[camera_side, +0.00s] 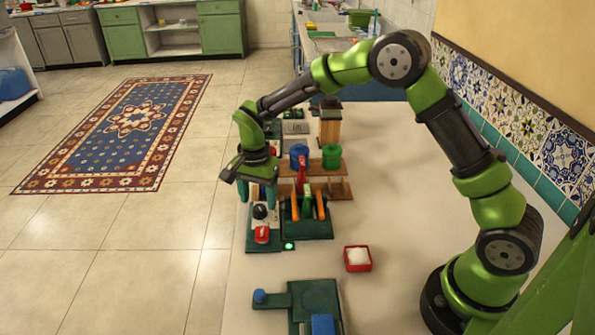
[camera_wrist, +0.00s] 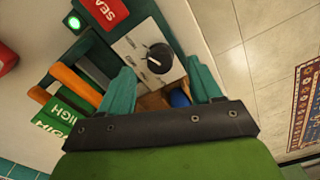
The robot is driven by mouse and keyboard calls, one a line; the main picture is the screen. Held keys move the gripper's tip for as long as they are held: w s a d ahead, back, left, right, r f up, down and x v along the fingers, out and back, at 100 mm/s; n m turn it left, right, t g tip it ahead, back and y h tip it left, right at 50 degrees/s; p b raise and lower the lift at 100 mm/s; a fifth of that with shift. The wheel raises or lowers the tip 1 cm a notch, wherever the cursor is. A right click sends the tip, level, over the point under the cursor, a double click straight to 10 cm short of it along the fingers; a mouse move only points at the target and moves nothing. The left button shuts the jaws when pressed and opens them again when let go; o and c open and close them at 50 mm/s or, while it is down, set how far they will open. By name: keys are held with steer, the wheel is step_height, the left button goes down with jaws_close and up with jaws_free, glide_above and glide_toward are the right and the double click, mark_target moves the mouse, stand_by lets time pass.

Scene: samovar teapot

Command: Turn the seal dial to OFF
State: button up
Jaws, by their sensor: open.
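The seal dial is a round black knob with a white mark on a pale plate; it shows in the wrist view (camera_wrist: 160,58) and in the side view (camera_side: 260,211). Beside it is a red block (camera_wrist: 109,10) with partly cut-off lettering that starts "SEA"; it also shows in the side view (camera_side: 262,235). Letters on the dial plate are too small to read. My gripper (camera_wrist: 160,67) is open, pointing down, with teal fingers spread on either side of the knob. In the side view my gripper (camera_side: 257,198) hangs just over the dial. I cannot tell whether either finger touches it.
A green light (camera_side: 289,246) glows near the red block. Orange levers (camera_side: 321,206) and a green part stand close at the right. A wooden rack holds blue (camera_side: 299,154) and green (camera_side: 331,156) canisters behind. A red box (camera_side: 358,267) with white contents sits on open table.

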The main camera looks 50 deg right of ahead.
mark_target(260, 211)
steer(key=shift+f, duration=1.45)
steer(key=shift+c, duration=0.2)
steer(key=c, duration=1)
